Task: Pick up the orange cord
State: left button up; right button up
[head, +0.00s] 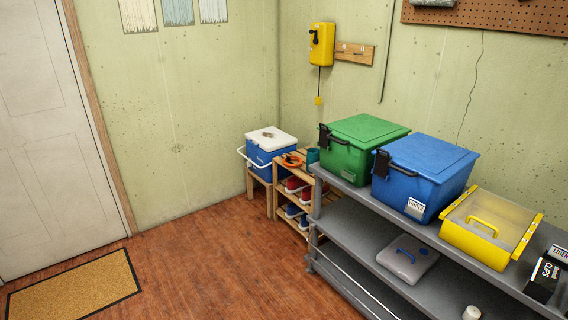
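The orange cord (291,160) appears as a small orange coil on the top of a wooden slatted rack (282,213), in the middle of the head view. It lies between the blue and white cooler and a small teal container (313,156). It is small in the picture, so its exact shape is hard to make out. Neither of my grippers is in view.
A blue cooler with a white lid (270,138) stands left of the rack. A grey metal shelf (378,238) with a green bin (362,146), a blue bin (420,175) and a yellow case (490,227) fills the right. The wooden floor (205,265) is open, with a doormat (73,288) at left.

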aim_at(290, 160)
jog(key=i+j+u, duration=0.2)
jog(key=i, duration=0.3)
jog(key=i+u, duration=0.25)
jog(key=i, duration=0.2)
jog(key=i+u, duration=0.15)
jog(key=i, duration=0.95)
jog(key=i+l+u, duration=0.2)
jog(key=i, duration=0.9)
jog(key=i+j+z, duration=0.1)
jog(key=i+z, duration=0.2)
jog(key=i, duration=0.25)
jog(key=i+j+z, duration=0.3)
jog(key=i, duration=0.2)
jog(key=l, duration=0.1)
